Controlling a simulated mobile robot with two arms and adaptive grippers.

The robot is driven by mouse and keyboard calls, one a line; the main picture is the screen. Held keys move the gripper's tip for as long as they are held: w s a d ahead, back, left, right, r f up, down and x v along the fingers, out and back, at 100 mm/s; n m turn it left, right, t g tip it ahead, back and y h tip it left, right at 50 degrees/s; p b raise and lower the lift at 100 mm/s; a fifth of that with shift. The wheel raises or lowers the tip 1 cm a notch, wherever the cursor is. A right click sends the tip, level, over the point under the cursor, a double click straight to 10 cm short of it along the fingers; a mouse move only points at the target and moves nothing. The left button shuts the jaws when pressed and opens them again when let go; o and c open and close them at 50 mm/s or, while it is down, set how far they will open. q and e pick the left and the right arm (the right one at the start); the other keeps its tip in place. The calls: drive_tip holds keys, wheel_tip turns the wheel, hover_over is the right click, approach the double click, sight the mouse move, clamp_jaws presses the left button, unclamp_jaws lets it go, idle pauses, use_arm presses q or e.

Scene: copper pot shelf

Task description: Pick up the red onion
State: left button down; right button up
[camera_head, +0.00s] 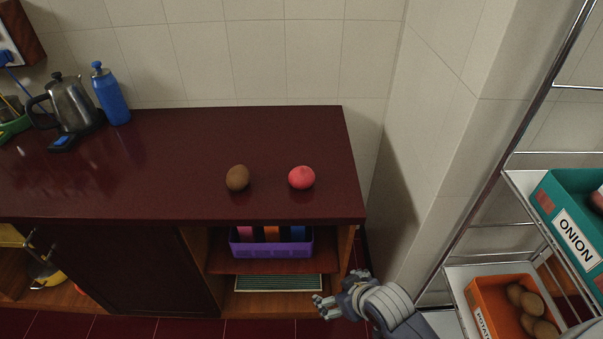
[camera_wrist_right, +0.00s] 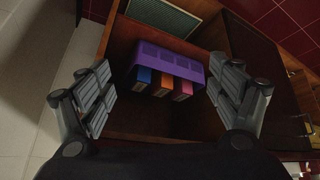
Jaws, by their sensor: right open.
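The red onion (camera_head: 301,177) is a round pinkish-red bulb on the dark red countertop, near its right end. A brown potato-like vegetable (camera_head: 237,178) sits to its left, apart from it. My right gripper (camera_head: 325,305) is low in front of the cabinet, below the counter's front edge and well away from the onion. In the right wrist view its two fingers (camera_wrist_right: 165,92) are spread wide with nothing between them; the onion does not show there. My left gripper is not in view.
The counter (camera_head: 190,150) is clear around both vegetables. Below is an open shelf with a purple basket (camera_head: 272,249), also in the wrist view (camera_wrist_right: 165,60). A kettle (camera_head: 72,103) and blue bottle (camera_head: 110,94) stand far left. A rack with an ONION crate (camera_head: 570,232) and orange crate (camera_head: 482,290) is right.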

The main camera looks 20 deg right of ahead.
drive_tip(key=w+r+n+t+y, duration=0.15)
drive_tip(key=w+r+t, duration=0.25)
drive_tip(key=w+r, duration=0.6)
drive_tip(key=n+t, duration=0.1)
drive_tip(key=t, duration=0.2)
approach(307, 178)
drive_tip(key=shift+w+a+f+y+p, duration=0.1)
drive_tip(key=shift+w+f+y+p, duration=0.05)
drive_tip(key=shift+w+y+p, duration=0.15)
drive_tip(key=shift+w+f+y+p, duration=0.1)
drive_tip(key=shift+w+f+y, duration=0.05)
drive_tip(key=shift+w, duration=0.25)
drive_tip(key=x, duration=0.4)
drive_tip(key=shift+w, duration=0.15)
drive_tip(key=shift+p+x, duration=0.6)
drive_tip(key=shift+x, duration=2.45)
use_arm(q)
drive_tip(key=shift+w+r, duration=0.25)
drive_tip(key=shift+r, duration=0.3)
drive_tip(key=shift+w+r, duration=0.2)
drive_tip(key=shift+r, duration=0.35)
use_arm(e)
drive_tip(key=shift+f, duration=0.2)
drive_tip(key=shift+c, duration=0.6)
drive_tip(key=shift+d, duration=0.2)
drive_tip(key=c, duration=1.2)
